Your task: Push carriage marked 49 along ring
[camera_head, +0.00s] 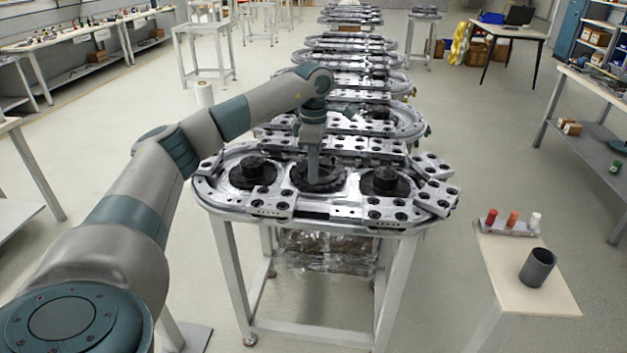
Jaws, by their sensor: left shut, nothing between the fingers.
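The ring track (215,190) lies on a white-framed stand in front of me. Several metal carriages with dark round holes sit on it, including one at the front left (268,208), one at the front right (388,213), and two at the right end, (437,197) and (431,166). No number 49 is readable at this size, so I cannot tell which carriage bears it. My left gripper (313,178) points down, shut and empty, over the middle black hub (330,182) inside the ring. I cannot tell whether it touches anything. My right gripper is out of view.
More ring tracks (350,60) stand in a row behind. A small side table (510,275) at the right holds a dark cup (537,267) and red, orange and white pieces. Workbenches line both sides. Floor is free left and right of the stand.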

